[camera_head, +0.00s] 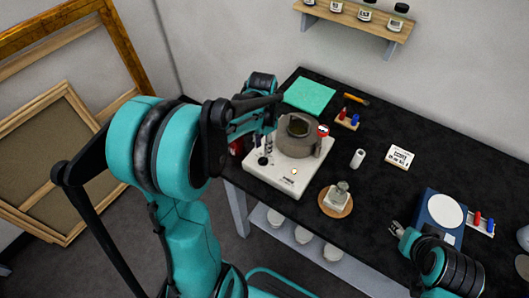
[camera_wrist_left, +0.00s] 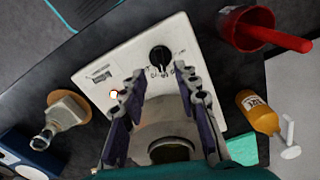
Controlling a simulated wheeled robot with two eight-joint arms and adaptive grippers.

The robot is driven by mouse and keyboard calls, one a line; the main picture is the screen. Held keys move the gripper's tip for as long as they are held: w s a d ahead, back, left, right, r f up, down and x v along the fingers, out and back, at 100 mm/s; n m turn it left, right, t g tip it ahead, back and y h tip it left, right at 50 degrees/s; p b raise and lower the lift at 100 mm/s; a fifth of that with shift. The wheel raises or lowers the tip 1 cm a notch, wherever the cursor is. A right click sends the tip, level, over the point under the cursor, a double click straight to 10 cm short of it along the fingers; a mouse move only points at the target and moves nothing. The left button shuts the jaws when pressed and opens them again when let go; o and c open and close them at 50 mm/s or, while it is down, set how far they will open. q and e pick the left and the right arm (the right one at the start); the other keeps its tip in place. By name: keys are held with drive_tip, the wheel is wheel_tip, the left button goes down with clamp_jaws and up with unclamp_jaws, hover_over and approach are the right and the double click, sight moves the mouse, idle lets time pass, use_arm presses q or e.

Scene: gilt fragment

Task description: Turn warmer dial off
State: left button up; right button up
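The warmer (camera_head: 272,176) is a white box on the black table, with a grey-brown pot (camera_head: 298,143) on top. In the left wrist view the warmer's front (camera_wrist_left: 130,50) carries a black round dial (camera_wrist_left: 159,58) with a pale pointer mark, and a lit orange lamp (camera_wrist_left: 113,94). The dial also shows in the head view (camera_head: 263,160). My left gripper (camera_wrist_left: 159,73) is open, its fingers either side of the space just short of the dial; contact is not visible. My right gripper (camera_head: 396,229) is over the table's front right; its finger gap is unclear.
A red cup (camera_wrist_left: 240,28) and an amber bottle (camera_wrist_left: 258,112) lie close by in the wrist view. A blue scale (camera_head: 430,223) is at right.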

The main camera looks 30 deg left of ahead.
sight(263, 157)
use_arm(q)
wheel_tip(263, 157, down, 5)
drive_tip(key=shift+w+r+b, duration=0.15)
drive_tip(key=shift+b, duration=0.45)
drive_tip(key=shift+f, duration=0.6)
clamp_jaws()
